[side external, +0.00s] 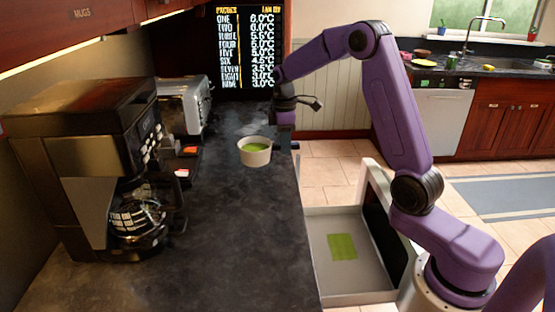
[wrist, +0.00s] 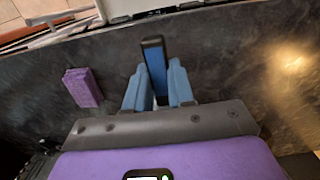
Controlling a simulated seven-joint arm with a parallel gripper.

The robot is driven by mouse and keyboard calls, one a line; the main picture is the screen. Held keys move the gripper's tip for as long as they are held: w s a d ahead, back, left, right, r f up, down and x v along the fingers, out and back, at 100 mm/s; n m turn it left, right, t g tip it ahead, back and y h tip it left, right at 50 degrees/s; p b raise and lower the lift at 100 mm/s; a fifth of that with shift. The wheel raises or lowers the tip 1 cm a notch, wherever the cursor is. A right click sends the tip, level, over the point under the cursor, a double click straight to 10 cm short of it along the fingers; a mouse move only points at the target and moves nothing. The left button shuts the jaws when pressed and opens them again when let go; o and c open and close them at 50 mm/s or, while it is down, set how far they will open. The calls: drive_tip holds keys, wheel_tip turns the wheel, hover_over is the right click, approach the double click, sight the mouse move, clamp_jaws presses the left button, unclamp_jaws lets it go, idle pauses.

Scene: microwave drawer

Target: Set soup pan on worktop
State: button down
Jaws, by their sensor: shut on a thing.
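The soup pan (side external: 255,154) is a small cream pan with green soup in it. It is upright at the right side of the dark worktop (side external: 230,240) in the side view. I cannot tell whether its base touches the surface. My gripper (side external: 288,143) points down just right of the pan, at its rim side. In the wrist view the blue fingers of my gripper (wrist: 157,88) are close together around a dark upright piece with a blue face, which seems to be the pan's handle. The pan's bowl is not clear in the wrist view.
An open drawer (side external: 312,297) with a green square (side external: 342,246) inside is right of the worktop. A coffee maker (side external: 105,160) and a toaster (side external: 184,105) stand left. A display board (side external: 248,50) is behind. A small purple block (wrist: 83,87) shows in the wrist view. The worktop's front is clear.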

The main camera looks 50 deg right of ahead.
drive_tip(key=w+f, duration=0.3)
drive_tip(key=f, duration=0.1)
drive_tip(key=shift+w+d, duration=0.2)
drive_tip(key=shift+d, duration=0.15)
drive_tip(key=shift+f, duration=1.55)
drive_tip(key=shift+f, duration=0.1)
drive_tip(key=c, duration=1)
unclamp_jaws()
